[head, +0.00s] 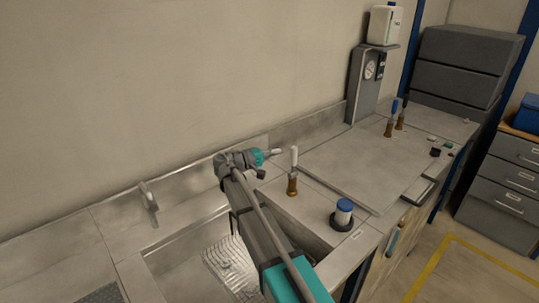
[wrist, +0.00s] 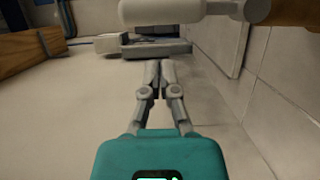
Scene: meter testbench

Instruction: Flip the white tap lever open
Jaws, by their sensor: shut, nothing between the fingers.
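The white tap lever (head: 294,157) stands upright on its brown valve body (head: 292,186), on the bench just right of the sink. In the wrist view the white lever (wrist: 180,9) crosses the top edge, with the brown body (wrist: 285,12) at the right; both are cut off by the frame. My gripper (head: 280,151) is just left of the lever in the head view, at about the height of its upper part. Its fingers (wrist: 160,70) are together with nothing between them. I cannot tell whether the fingertips touch the lever.
A blue-topped container (head: 343,211) stands right of the tap. A blue-levered tap (head: 392,118) and a gauge stand (head: 366,80) are farther back. The sink (head: 185,262) lies under my arm, with a faucet (head: 149,202) at its left. The bench panel (head: 350,165) right of the tap is clear.

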